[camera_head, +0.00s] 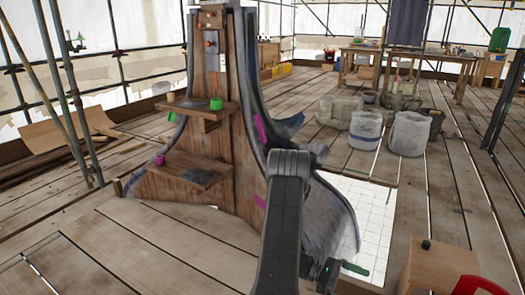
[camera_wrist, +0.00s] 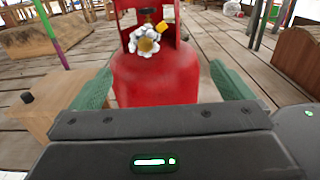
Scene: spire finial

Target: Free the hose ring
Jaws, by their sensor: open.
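A red gas cylinder (camera_wrist: 155,75) stands straight ahead in the wrist view. A white, knobbly ring-like piece (camera_wrist: 135,41) sits around a brass fitting (camera_wrist: 147,46) at its top, with a yellow part (camera_wrist: 166,27) beside it. I cannot tell whether this white piece is the hose ring; no hose is clear. My gripper (camera_wrist: 162,88) is open, its green fingers to the left and right in front of the cylinder, nothing visibly held. In the head view, only a small part of the red cylinder (camera_head: 478,286) shows at the bottom right.
A wooden box (camera_head: 440,268) with a black knob (camera_head: 426,244) stands beside the cylinder. A tall timber spire piece (camera_head: 225,150) with shelves stands left of my arm. Pale sacks (camera_head: 408,133) and workbenches (camera_head: 420,60) are farther back. Plank floor between is partly clear.

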